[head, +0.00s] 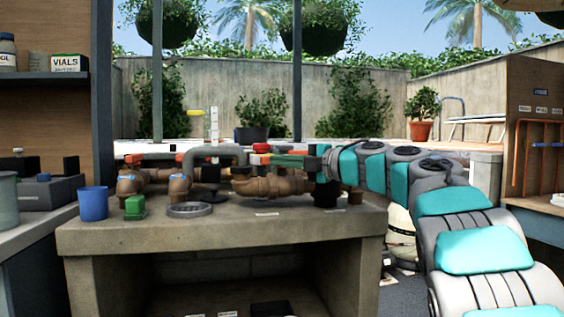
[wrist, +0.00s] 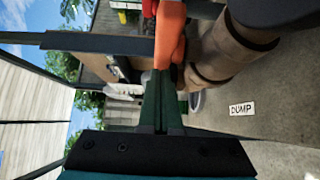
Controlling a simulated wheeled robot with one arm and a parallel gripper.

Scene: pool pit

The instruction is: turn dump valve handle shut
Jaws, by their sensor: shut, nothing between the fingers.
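The dump valve handle (wrist: 171,36) is an orange bar in the wrist view, mounted beside a brown pipe (wrist: 222,48). A white label reading DUMP (wrist: 242,109) lies on the bench below that pipe. My gripper (wrist: 163,72) is shut and empty, its dark green fingers pressed together with their tips at the near end of the orange bar. I cannot tell whether they touch it. In the head view my gripper (head: 274,161) reaches in from the right above the brown valve body (head: 262,186). The handle is hard to make out there.
A concrete bench (head: 220,236) carries the pipework. A blue cup (head: 93,203), a green block (head: 134,207) and a grey ring (head: 190,209) stand at its left. More pipes and coloured handles crowd around my gripper. The bench's front strip is mostly clear.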

